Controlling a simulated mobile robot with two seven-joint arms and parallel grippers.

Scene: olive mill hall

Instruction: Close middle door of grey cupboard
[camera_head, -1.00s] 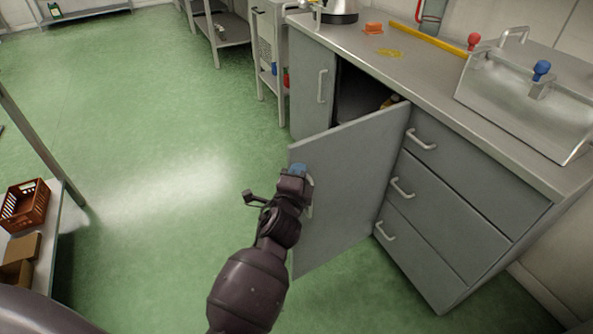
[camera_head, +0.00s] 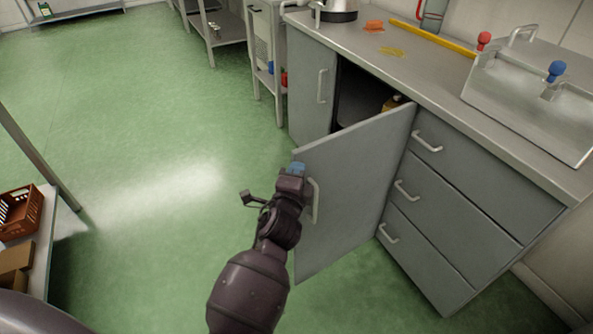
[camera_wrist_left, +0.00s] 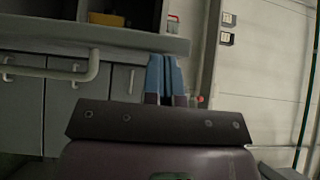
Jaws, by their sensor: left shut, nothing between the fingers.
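The grey cupboard (camera_head: 312,80) stands at the right under a steel worktop. Its middle door (camera_head: 355,200) stands wide open, swung out on its right side beside the drawers, showing a dark inside. A pale bar handle (camera_head: 315,200) is on this door near its free edge. My left gripper (camera_head: 297,168) is shut and empty, its blue fingertips at the free edge, just left of the handle; I cannot tell whether they touch the door. In the left wrist view the blue fingers (camera_wrist_left: 165,75) are together with nothing between them. My right gripper is not in view.
A yellow item (camera_head: 393,103) shows inside the open compartment. Drawers (camera_head: 450,195) lie right of the door. A low shelf with an orange crate (camera_head: 20,210) is at the left. The green floor (camera_head: 150,150) between is clear.

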